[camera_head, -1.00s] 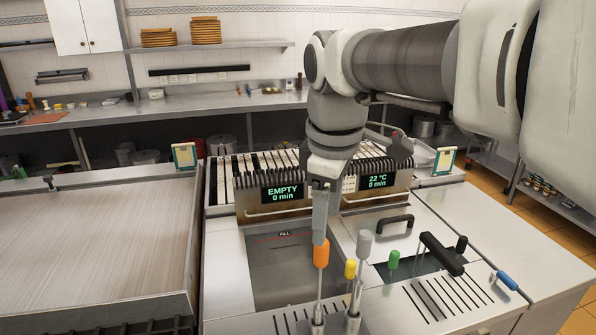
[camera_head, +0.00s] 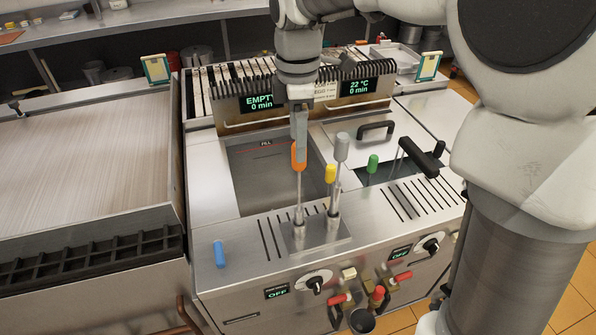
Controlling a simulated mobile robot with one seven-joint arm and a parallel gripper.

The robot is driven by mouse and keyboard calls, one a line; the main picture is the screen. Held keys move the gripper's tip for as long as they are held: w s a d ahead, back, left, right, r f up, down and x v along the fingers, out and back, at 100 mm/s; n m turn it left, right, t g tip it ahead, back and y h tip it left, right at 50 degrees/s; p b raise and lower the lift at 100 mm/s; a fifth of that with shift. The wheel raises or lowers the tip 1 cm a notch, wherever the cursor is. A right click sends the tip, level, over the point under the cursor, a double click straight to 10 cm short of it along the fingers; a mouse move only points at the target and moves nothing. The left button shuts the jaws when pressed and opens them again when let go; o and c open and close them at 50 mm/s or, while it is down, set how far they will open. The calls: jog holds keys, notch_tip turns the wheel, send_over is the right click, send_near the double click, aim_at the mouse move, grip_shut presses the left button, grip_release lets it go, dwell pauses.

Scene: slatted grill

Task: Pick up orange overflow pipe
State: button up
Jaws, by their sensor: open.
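The orange overflow pipe is a thin upright metal rod with an orange handle (camera_head: 298,156) at its top. It stands in a metal plate at the front of the left basin (camera_head: 260,185). My gripper (camera_head: 299,140) points down right at the orange handle, with its fingers overlapping the handle's upper part in this view. The gripper is open; I cannot tell whether the handle lies between the fingers or behind them.
A grey-handled rod (camera_head: 341,147) and a yellow-handled one (camera_head: 330,174) stand close to the right. A green handle (camera_head: 373,163) and a black handle (camera_head: 420,158) are farther right. A blue handle (camera_head: 219,254) is at front left. A griddle (camera_head: 85,160) lies left.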

aim_at(299, 166)
notch_tip(299, 166, down, 8)
jog(key=shift+d+r, duration=0.15)
jog(key=shift+r, duration=0.1)
jog(key=shift+c, duration=0.2)
grip_shut()
dwell(1.4)
